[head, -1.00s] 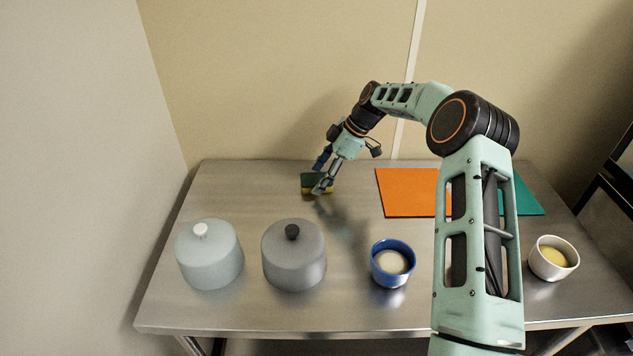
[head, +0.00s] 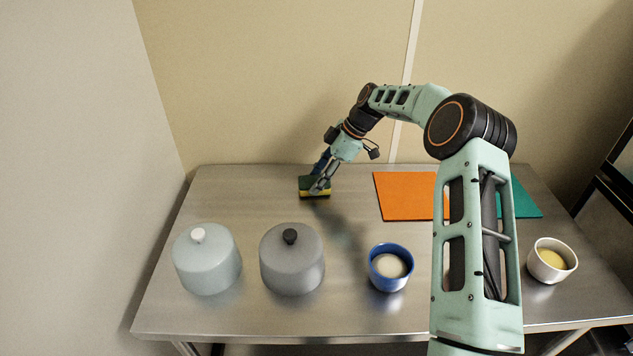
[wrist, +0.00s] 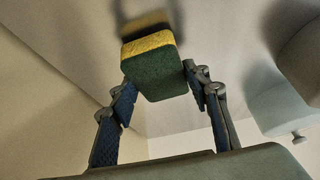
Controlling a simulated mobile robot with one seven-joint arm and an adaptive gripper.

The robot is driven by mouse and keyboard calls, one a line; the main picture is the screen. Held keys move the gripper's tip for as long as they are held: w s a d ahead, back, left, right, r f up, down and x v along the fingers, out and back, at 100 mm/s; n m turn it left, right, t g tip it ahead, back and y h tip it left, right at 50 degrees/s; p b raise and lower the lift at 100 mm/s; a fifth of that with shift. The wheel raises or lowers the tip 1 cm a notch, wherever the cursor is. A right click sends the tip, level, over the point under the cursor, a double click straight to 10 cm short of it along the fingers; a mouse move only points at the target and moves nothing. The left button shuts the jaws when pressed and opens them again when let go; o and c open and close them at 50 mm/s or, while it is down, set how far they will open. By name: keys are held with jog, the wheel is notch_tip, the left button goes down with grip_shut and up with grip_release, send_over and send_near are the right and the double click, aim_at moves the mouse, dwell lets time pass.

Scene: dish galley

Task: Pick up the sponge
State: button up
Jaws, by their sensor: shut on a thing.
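The sponge (head: 307,186) is green on top with a yellow layer below. It is at the back left of the steel table in the head view. My gripper (head: 319,184) reaches down to it from above and right and is shut on it. In the wrist view the sponge (wrist: 155,68) sits between the two fingertips of my gripper (wrist: 158,82), its green face and yellow edge showing. In the head view I cannot tell whether the sponge touches the table. The fingers hide part of it.
A pale lidded pot (head: 207,262) and a grey lidded pot (head: 292,262) stand at the front left. A blue bowl (head: 390,280) with white contents is front centre; a white bowl (head: 551,272) is at right. Orange (head: 404,196) and teal (head: 525,198) mats lie behind. Table around the sponge is clear.

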notch_tip(320, 180, up, 2)
jog(key=shift+r, duration=0.15)
jog(key=s+d+r+b, duration=0.2)
jog(key=s+d+r, duration=0.5)
jog(key=d+r, duration=0.3)
jog(key=shift+d, duration=1.1)
jog(key=shift+c, duration=0.2)
jog(key=c, duration=0.3)
